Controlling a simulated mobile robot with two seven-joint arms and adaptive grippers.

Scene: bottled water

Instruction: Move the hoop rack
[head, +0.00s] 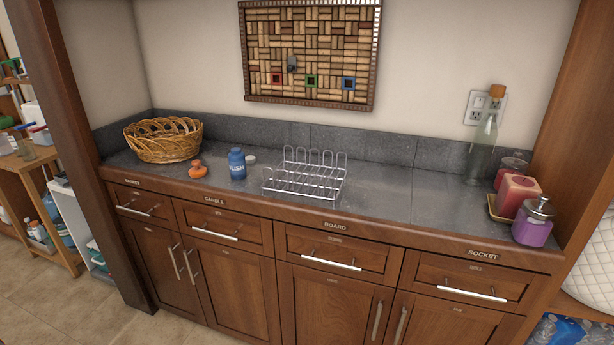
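The hoop rack (306,174) is a shiny wire rack with a row of upright hoops along its back. It stands on the grey stone counter (390,198), near the middle of the counter's length. Bare counter lies directly to its right. Neither of my grippers shows in the head view.
Left of the rack are a blue bottle (237,164), an orange object (197,169) and a wicker basket (163,140). At the right stand a clear corked bottle (482,145), a red candle (518,195) and a purple jar (533,226). Closed drawers line the front.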

